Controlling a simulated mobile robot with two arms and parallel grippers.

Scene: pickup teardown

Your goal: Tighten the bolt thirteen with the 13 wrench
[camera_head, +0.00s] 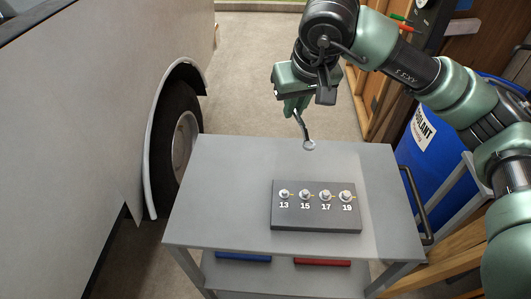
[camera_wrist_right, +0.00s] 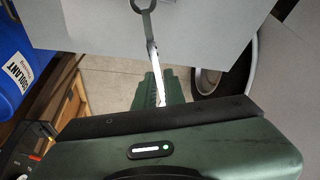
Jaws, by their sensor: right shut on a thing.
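My right gripper (camera_head: 297,105) is shut on a wrench (camera_head: 303,127) above the far edge of the cart. The wrench hangs tilted with its ring end down; it also shows in the right wrist view (camera_wrist_right: 151,40). Its size marking cannot be read. The bolt thirteen (camera_head: 284,194) is the leftmost bolt on a dark grey block (camera_head: 316,222) on the cart top, above the label 13. The wrench is apart from the bolt, behind and above the block. My left gripper is not in view.
Bolts 15 (camera_head: 305,194), 17 (camera_head: 325,195) and 19 (camera_head: 346,196) stand beside bolt thirteen. The grey cart (camera_head: 220,200) is otherwise clear on top. Blue (camera_head: 243,257) and red (camera_head: 322,262) items lie on its lower shelf. A vehicle is at left, a blue coolant barrel (camera_head: 420,165) at right.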

